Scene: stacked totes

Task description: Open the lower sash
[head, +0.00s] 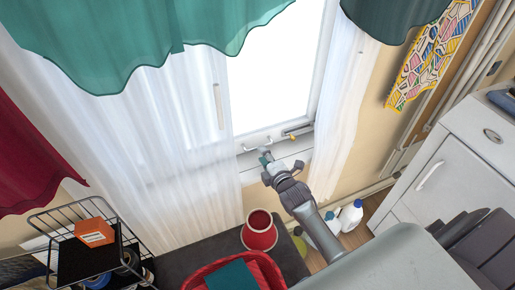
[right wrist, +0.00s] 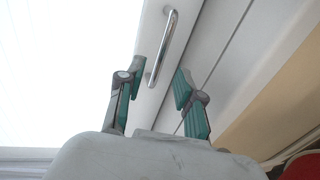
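My right gripper (head: 266,158) is at the sill, just below the rail. In the right wrist view its two green-padded fingers (right wrist: 160,75) are spread apart, with the handle seen between and beyond the tips. I cannot tell whether they touch it. Nothing is held. My left gripper is not in view.
Sheer white curtains (head: 185,120) hang left and right of the glass, under a green valance (head: 125,45). A red pot (head: 259,232) and red basket (head: 205,275) stand on a dark surface below. White bottles (head: 350,215) are on the floor; a white cabinet (head: 440,175) is at right.

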